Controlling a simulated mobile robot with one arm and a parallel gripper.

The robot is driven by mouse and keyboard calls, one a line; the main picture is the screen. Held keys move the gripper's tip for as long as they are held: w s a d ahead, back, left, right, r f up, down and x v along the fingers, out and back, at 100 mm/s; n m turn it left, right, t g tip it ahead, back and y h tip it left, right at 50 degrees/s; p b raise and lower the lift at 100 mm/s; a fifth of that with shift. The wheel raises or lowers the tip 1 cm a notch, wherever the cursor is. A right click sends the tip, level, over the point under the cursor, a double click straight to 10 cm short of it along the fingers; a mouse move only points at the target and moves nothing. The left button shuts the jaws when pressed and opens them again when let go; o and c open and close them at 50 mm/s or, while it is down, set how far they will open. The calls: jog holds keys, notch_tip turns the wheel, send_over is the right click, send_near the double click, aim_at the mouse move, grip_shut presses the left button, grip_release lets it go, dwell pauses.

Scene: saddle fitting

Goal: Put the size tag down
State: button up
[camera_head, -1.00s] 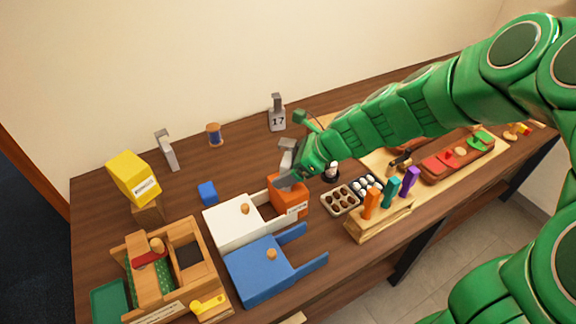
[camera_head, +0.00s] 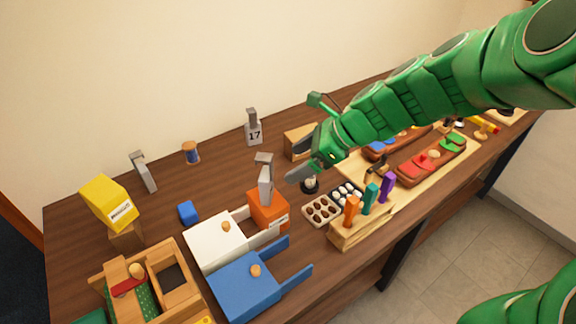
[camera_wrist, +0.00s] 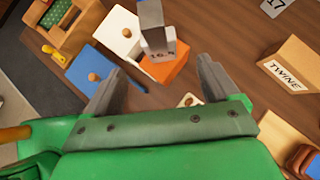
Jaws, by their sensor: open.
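A grey size tag (camera_head: 265,182) stands upright on the orange block (camera_head: 268,209). In the wrist view the tag (camera_wrist: 157,38) shows a number that looks like 16.5. My gripper (camera_head: 300,174) is to the right of the tag in the head view, apart from it and empty. In the wrist view its two fingers (camera_wrist: 158,82) are spread wide, with the tag beyond them.
A grey tag marked 17 (camera_head: 254,133) and another grey tag (camera_head: 144,175) stand further back. White (camera_head: 212,244) and blue (camera_head: 243,285) drawer boxes are beside the orange block. A TWINE box (camera_wrist: 290,68) and an egg-like tray (camera_head: 320,209) are near my gripper.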

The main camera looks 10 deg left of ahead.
jog(key=shift+d+r, duration=0.3)
jog(key=shift+r, duration=0.05)
jog(key=shift+s, duration=0.15)
